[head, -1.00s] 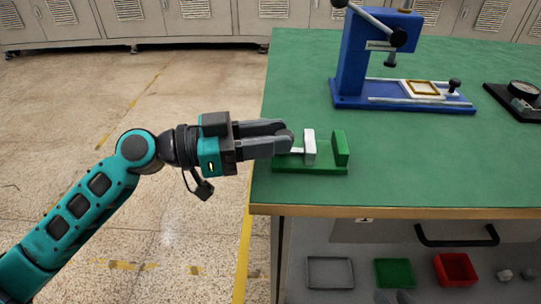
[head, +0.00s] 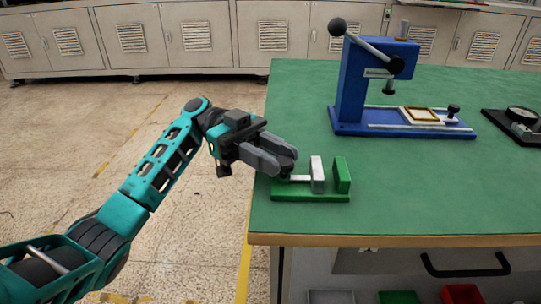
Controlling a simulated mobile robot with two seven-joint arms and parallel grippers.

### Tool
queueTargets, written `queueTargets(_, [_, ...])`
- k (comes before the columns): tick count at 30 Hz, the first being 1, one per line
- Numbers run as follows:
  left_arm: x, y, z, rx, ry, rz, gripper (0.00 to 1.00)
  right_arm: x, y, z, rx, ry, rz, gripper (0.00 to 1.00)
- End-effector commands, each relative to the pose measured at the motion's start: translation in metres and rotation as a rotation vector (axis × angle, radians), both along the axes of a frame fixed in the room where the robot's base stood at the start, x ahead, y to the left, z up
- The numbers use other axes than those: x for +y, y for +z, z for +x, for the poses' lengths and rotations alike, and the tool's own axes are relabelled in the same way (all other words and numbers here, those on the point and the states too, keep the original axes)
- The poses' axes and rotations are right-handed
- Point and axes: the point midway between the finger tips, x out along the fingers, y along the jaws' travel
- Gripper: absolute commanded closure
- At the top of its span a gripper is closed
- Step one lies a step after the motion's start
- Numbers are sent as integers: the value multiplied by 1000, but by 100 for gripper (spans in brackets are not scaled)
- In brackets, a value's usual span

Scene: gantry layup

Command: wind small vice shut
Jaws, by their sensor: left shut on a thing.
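The small vice (head: 312,195) sits on the green bench top near its left edge. It has a green base, a fixed green jaw (head: 342,175) at the right and a pale sliding jaw (head: 317,174) to the left of it. A narrow gap shows between the two jaws. My left gripper (head: 285,165) is at the left end of the vice, shut on the vice's handle, which its fingers mostly hide. A pale screw rod shows between the fingers and the sliding jaw. My right gripper is not in view.
A blue arbor press (head: 365,90) with a long lever stands behind the vice. A dark device with a round dial (head: 523,115) lies at the far right. The bench top (head: 420,190) is clear right of the vice. A drawer handle (head: 465,268) and small bins are below the front edge.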

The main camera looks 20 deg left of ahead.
Motion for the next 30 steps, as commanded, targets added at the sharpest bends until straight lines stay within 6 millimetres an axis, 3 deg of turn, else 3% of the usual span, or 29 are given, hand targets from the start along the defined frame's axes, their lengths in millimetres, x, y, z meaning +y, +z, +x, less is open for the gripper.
queueTargets(13, [-3,0,5,-1,-242,2,97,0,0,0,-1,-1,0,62])
queueTargets(30, [-3,-1,5,1,-288,3,97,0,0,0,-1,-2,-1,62])
